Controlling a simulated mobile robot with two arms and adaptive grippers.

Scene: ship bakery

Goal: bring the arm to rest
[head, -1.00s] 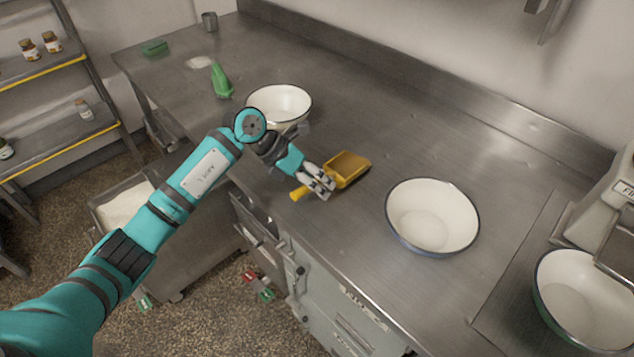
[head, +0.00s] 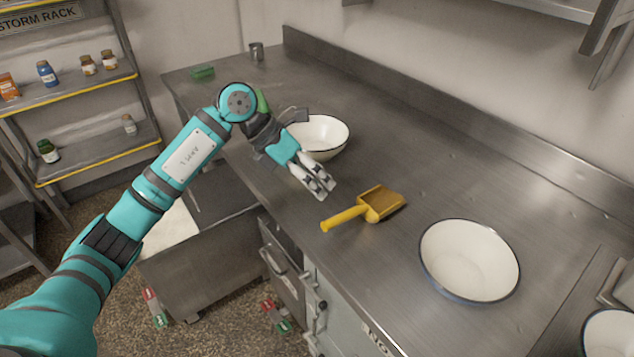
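My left gripper (head: 326,191) hangs over the metal worktop (head: 400,160), its fingers pointing down and to the right. Its two pale fingers show a narrow gap with nothing between them, so it looks open and empty. The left arm reaches in from the lower left, bent at a teal joint above the counter. A yellow scoop (head: 384,203) lies on the worktop just right of and below the fingertips, apart from them. Its handle points to the lower left. My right gripper is not in view.
A white bowl (head: 325,135) stands behind the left gripper, partly hidden by it. Another bowl (head: 468,260) stands at right, and a third (head: 612,335) is cut off at the lower right corner. A green item is mostly hidden behind the wrist. A shelf rack (head: 75,96) stands at left.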

